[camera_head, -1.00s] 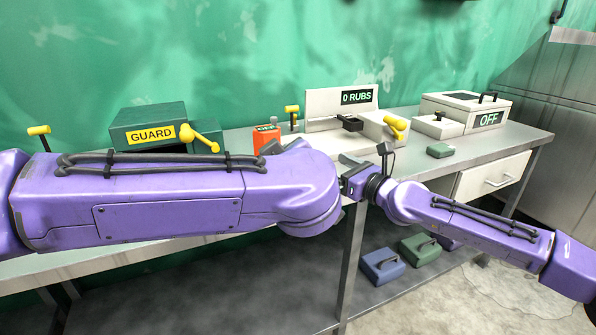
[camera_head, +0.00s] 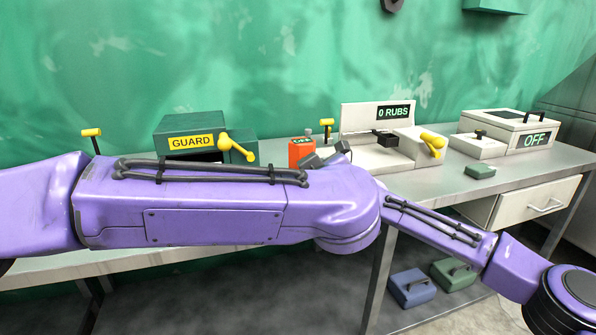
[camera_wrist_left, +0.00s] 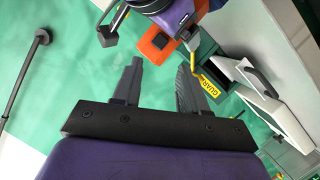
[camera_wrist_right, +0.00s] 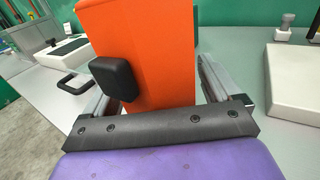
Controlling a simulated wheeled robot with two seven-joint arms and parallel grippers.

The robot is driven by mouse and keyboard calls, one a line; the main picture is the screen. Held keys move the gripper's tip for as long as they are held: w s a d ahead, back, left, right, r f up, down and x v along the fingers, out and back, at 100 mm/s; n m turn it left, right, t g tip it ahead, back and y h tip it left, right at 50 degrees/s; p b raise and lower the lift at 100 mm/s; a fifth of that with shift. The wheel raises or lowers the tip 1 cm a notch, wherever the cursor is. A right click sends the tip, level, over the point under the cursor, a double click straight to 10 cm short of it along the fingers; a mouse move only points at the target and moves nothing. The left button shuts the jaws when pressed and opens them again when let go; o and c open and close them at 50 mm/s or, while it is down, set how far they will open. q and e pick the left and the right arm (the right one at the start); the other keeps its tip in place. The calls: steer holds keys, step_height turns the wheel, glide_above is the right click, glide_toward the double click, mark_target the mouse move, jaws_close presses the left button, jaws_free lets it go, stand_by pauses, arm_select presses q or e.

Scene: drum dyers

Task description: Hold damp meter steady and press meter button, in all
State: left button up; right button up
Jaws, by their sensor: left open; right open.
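The damp meter is an orange box (camera_head: 301,153) with a small dark display in green letters too small to read, standing on the bench behind my left arm. My right gripper (camera_head: 327,156) is open at the meter. In the right wrist view the orange body (camera_wrist_right: 150,45) stands between its fingers; I cannot tell if either touches it. The left wrist view shows the meter (camera_wrist_left: 155,45) with the right gripper's dark pads at its sides. My left gripper (camera_wrist_left: 158,80) is open and empty, apart from the meter; the head view does not show it.
A green GUARD box (camera_head: 190,125) with a yellow lever stands left of the meter. The white 0 RUBS machine (camera_head: 375,155) stands close on its right, then the OFF box (camera_head: 510,130). A small green block (camera_head: 480,171) lies on the bench (camera_head: 440,185). My left arm crosses in front.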

steer(key=c, duration=1.1)
arm_select(q)
steer(key=shift+c, duration=1.2)
arm_select(e)
steer(key=shift+c, duration=0.9)
arm_select(q)
jaws_close()
